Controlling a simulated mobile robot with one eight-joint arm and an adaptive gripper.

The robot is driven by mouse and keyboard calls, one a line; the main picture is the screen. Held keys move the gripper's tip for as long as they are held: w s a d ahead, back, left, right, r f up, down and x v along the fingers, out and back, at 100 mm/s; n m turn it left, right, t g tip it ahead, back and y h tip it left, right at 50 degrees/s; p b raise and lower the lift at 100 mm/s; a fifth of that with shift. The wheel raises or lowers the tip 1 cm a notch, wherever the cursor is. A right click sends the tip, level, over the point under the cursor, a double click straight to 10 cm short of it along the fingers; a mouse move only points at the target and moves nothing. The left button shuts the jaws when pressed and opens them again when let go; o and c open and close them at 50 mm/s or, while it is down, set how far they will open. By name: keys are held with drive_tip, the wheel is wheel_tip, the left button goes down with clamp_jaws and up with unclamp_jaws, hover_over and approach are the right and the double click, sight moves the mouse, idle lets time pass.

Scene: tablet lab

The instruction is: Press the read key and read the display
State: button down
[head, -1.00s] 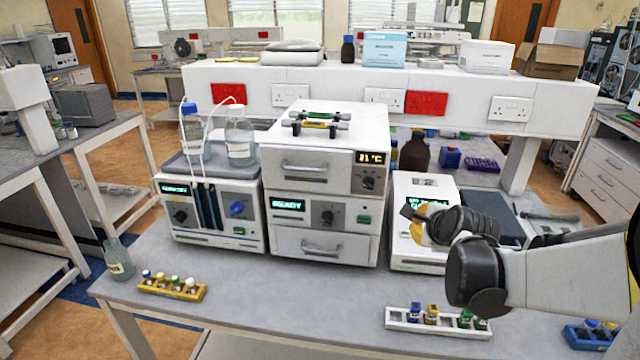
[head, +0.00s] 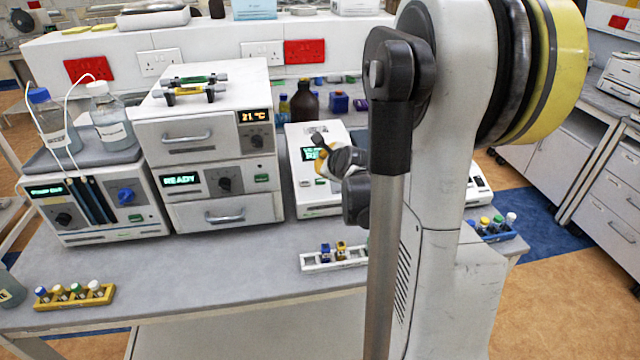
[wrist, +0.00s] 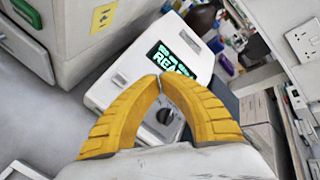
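A low white instrument (head: 306,199) stands on the bench right of the oven-like stack, partly behind my arm. Its lit display (head: 308,154) is partly covered by my gripper. In the wrist view the display (wrist: 172,58) shows pale green letters starting "REA"; the rest is cut off or unclear. A dark round knob (wrist: 164,116) shows between my fingers there. My gripper (head: 322,160) is over the instrument's front. In the wrist view its yellow fingers (wrist: 160,80) meet at the tips, with nothing between them. I cannot pick out the read key; contact cannot be told.
Left are the stack (head: 205,140), its display reading READY, and a pump unit (head: 105,205) with bottles on top. A white vial rack (head: 318,262) and a yellow rack (head: 75,300) lie along the bench front. A brown bottle (head: 304,102) stands behind the instrument.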

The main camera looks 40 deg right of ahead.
sight(321, 180)
drive_tip(key=f+b, duration=0.1)
drive_tip(key=f, duration=0.1)
drive_tip(key=w+d+f+b, duration=0.1)
drive_tip(key=f+b, duration=0.1)
drive_tip(key=w+f+b, duration=0.1)
drive_tip(key=f, duration=0.1)
drive_tip(key=shift+w+d+f+b, duration=0.25)
drive_tip(key=shift+f+b, duration=0.05)
drive_tip(key=shift+b, duration=0.1)
idle(1.1)
drive_tip(key=shift+w+d+f+b, duration=0.1)
drive_tip(key=shift+w+f+b, duration=0.05)
drive_tip(key=shift+f+b, duration=0.25)
drive_tip(key=shift+w+f+b, duration=0.1)
drive_tip(key=shift+f+b, duration=0.2)
drive_tip(key=shift+b, duration=0.05)
idle(0.5)
idle(0.3)
drive_tip(key=shift+s+r+p, duration=0.25)
drive_tip(key=shift+r+p, duration=0.3)
drive_tip(key=shift+r, duration=0.2)
drive_tip(key=r+p, duration=0.1)
drive_tip(key=s+a+r+p, duration=0.1)
drive_tip(key=r, duration=0.1)
drive_tip(key=r+p, duration=0.1)
drive_tip(key=shift+s+a+r, duration=0.15)
drive_tip(key=shift+s+r, duration=0.15)
drive_tip(key=shift+s, duration=0.1)
